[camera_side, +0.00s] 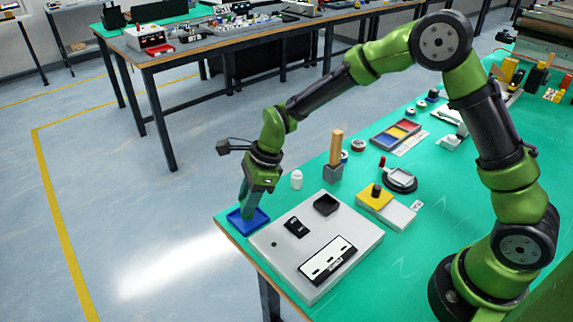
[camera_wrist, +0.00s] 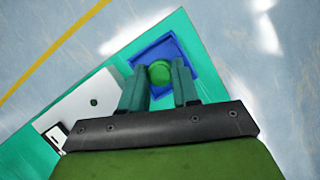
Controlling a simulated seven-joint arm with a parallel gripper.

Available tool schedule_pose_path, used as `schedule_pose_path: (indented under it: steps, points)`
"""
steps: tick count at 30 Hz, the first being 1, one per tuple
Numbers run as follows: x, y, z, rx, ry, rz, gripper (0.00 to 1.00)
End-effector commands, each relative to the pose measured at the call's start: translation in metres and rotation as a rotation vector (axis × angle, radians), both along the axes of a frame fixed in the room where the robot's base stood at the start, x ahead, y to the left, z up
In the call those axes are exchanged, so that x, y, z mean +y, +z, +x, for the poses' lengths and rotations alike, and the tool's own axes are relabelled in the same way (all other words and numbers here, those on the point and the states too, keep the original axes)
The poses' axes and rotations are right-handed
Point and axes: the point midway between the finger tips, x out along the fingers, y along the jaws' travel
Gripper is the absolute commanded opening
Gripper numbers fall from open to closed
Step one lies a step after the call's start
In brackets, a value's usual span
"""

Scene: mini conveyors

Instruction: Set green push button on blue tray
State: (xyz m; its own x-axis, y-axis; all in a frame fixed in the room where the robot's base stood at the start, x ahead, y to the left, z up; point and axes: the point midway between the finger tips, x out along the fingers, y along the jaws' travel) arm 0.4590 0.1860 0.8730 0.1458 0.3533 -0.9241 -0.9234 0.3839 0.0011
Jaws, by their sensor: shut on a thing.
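The blue tray (camera_side: 262,219) sits at the near left corner of the green table, and it also shows in the wrist view (camera_wrist: 144,52). My gripper (camera_side: 246,213) points down over the tray. In the wrist view the green push button (camera_wrist: 159,72) is between the two fingers of my gripper (camera_wrist: 160,82), with the tray around and below it. The gripper is shut on the button. In the side view the fingers hide the button, and I cannot tell whether it touches the tray floor.
A grey panel box (camera_side: 318,245) with black fittings stands right beside the tray. A small white bottle (camera_side: 296,180) stands behind it. A wooden-handled tool in a grey block (camera_side: 333,170) and a yellow-topped box (camera_side: 376,198) are farther right. The table edge is close to the tray.

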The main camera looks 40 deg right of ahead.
Motion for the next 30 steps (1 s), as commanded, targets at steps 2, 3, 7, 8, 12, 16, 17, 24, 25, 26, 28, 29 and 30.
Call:
schedule_pose_path:
  steps: [2, 3, 7, 8, 12, 16, 17, 24, 25, 26, 28, 29, 30]
  points:
    - [0.0000, -0.0075, -0.0002, 0.001, -0.001, 0.001, 0.00]
    - [0.0002, -0.0089, 0.0000, 0.000, 0.000, 0.001, 0.00]
    - [0.0004, -0.0089, 0.0003, -0.003, 0.000, 0.001, 0.00]
    - [0.0004, -0.0089, 0.0003, -0.002, 0.000, 0.000, 0.00]
    - [0.0002, -0.0104, 0.0002, -0.001, 0.000, 0.001, 0.00]
    - [0.0001, -0.0123, 0.0001, -0.001, 0.000, 0.000, 0.40]
    - [0.0001, -0.0123, 0.0001, -0.001, 0.000, 0.000, 0.44]
    - [0.0002, -0.0120, 0.0001, -0.001, 0.000, 0.001, 0.56]
    - [0.0001, -0.0121, 0.0001, -0.001, 0.000, 0.001, 0.56]
    - [0.0001, -0.0119, 0.0001, -0.001, 0.000, 0.001, 0.56]
    - [0.0001, -0.0107, 0.0003, -0.002, -0.001, 0.000, 0.56]
    - [0.0001, -0.0093, 0.0004, -0.002, -0.001, 0.000, 0.56]
    - [-0.0002, -0.0063, 0.0003, -0.003, -0.001, 0.001, 0.56]
